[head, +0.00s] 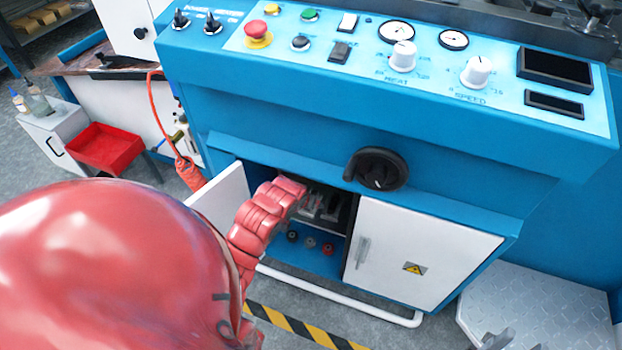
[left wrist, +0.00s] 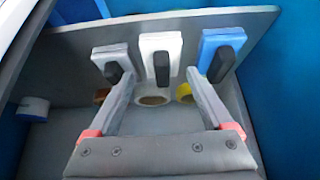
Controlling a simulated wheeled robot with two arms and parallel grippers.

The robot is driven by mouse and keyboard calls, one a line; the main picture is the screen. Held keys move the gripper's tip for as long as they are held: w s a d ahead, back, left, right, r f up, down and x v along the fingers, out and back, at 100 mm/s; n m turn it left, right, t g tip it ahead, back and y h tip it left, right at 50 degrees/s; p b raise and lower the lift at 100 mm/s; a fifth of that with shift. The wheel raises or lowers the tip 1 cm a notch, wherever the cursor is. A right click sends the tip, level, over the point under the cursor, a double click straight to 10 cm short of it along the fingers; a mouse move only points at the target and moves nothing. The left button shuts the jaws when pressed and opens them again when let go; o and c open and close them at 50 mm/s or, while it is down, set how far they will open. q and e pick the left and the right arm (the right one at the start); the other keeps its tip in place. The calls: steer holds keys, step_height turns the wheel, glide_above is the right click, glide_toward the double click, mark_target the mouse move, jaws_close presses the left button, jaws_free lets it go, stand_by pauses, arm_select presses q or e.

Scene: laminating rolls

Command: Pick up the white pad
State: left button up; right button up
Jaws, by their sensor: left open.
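The white pad (left wrist: 161,48) with a black handle is in the middle of a row on a grey panel in the left wrist view. A grey pad (left wrist: 112,58) is left of it and a blue pad (left wrist: 222,52) right of it. My left gripper (left wrist: 157,76) is open and empty, its fingertips spread to either side of the white pad's black handle. I cannot tell how far short of the handle they are. In the head view my red left arm reaches into the open cabinet, and the pads there are mostly hidden in shade.
The cabinet's left door (head: 222,200) stands open beside my arm; its right door (head: 415,255) is shut. A black knob (head: 377,169) juts out above the opening.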

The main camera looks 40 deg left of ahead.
arm_select(q)
steer(key=b+x, duration=0.1)
steer(key=x, duration=0.2)
steer(key=shift+w+a+f, duration=0.25)
steer(key=shift+f, duration=0.25)
steer(key=c, duration=1.1)
steer(key=shift+c, duration=0.2)
steer(key=shift+r, duration=0.1)
